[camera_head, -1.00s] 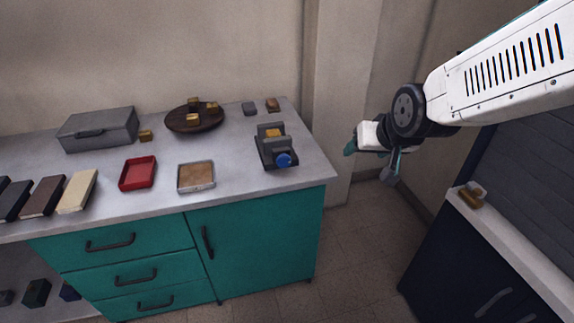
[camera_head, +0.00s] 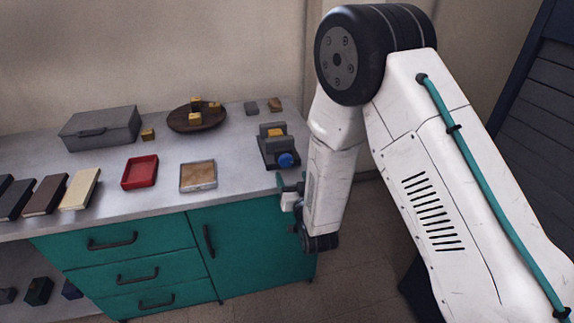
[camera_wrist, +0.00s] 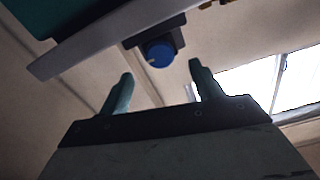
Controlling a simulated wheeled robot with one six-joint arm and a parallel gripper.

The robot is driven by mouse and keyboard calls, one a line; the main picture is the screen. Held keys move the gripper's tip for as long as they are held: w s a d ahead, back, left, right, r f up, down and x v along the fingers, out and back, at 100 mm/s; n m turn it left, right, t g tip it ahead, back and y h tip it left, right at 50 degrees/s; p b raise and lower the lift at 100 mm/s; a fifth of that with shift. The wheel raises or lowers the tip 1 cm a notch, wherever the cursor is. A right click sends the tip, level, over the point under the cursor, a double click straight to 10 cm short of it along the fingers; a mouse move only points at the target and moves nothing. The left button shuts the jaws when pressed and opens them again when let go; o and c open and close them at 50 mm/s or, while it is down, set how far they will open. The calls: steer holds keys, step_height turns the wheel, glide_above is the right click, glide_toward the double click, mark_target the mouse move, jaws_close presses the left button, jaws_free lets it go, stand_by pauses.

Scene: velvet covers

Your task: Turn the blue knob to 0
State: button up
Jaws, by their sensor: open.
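The blue knob (camera_head: 286,160) is on the front of a small dark device (camera_head: 266,151) near the right end of the grey counter. In the wrist view the knob (camera_wrist: 159,54) shows beyond my fingertips, a little left of the middle of the gap, with a small pale mark on its left side. My gripper (camera_wrist: 160,74) is open and empty, its two teal fingers apart and not touching the knob. In the head view my gripper (camera_head: 291,186) is at the counter's front right edge, just below the knob, partly hidden by my arm.
The grey counter (camera_head: 235,181) stands over teal drawers and a door. A framed tan tray (camera_head: 198,176), a red tray (camera_head: 140,172), a brown plate (camera_head: 183,124) with yellow blocks, a grey case (camera_head: 101,128) and several books lie left of the device. Two small blocks lie behind it.

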mark_target(286, 163)
steer(key=x, duration=0.7)
steer(key=shift+w, duration=0.15)
steer(key=c, duration=1)
